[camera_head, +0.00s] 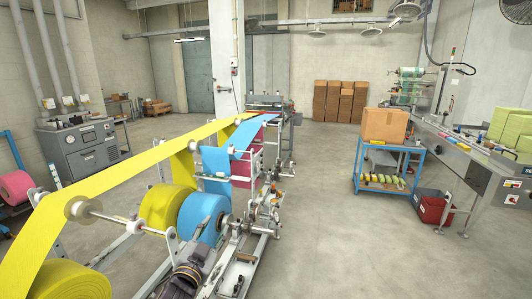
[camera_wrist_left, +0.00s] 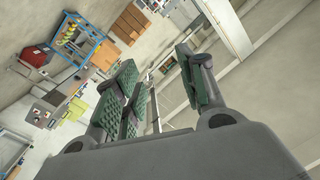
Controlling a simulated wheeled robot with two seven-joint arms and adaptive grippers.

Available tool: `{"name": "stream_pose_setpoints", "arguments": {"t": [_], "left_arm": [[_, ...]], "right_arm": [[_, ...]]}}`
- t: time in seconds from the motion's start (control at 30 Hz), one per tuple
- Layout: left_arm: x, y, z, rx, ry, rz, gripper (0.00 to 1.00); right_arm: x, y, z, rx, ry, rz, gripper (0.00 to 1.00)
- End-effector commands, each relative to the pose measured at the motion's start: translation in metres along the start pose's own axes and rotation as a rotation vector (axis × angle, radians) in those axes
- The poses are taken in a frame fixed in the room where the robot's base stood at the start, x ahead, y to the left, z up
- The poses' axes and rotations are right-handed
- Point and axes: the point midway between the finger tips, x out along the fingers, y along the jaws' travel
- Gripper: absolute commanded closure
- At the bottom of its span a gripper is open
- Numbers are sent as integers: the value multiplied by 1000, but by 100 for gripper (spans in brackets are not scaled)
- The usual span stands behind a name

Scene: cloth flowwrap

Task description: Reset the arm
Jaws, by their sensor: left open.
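My left gripper (camera_wrist_left: 160,88) shows in the left wrist view, with its green-padded fingers spread apart. No cloth or other object shows between them. A yellow web (camera_head: 130,163) and a blue web (camera_head: 226,158) run along the wrapping machine in the head view. A yellow roll (camera_head: 165,207) and a blue roll (camera_head: 205,216) sit on its shafts. A larger yellow roll (camera_head: 62,281) is at the lower left.
A blue cart (camera_head: 385,183) carries a cardboard box (camera_head: 385,125). A red box (camera_head: 431,208) stands on the floor beside a steel conveyor machine (camera_head: 470,165). Stacked cartons (camera_head: 335,102) stand at the back wall. The floor (camera_head: 330,235) between machine and cart is clear.

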Motion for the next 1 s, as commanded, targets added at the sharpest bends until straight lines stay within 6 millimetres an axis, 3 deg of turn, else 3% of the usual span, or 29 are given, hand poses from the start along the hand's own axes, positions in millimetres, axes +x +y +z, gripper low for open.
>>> {"name": "stream_pose_setpoints", "arguments": {"t": [0.1, 0.37, 0.6, 0.8, 1.0], "left_arm": [[-15, 4, 37, -56, -142, 1, 60], [-62, 20, 114, -160, -453, 30, 60], [-124, 42, 173, -245, -738, 92, 60], [-182, 63, 208, -302, -954, 163, 60], [-221, 75, 224, -336, -1087, 216, 60]], "right_arm": [[0, 0, 0, 0, 0, 0, 60], [0, 0, 0, 0, 0, 0, 60], [0, 0, 0, 0, 0, 0, 60], [0, 0, 0, 0, 0, 0, 60], [0, 0, 0, 0, 0, 0, 60]]}}
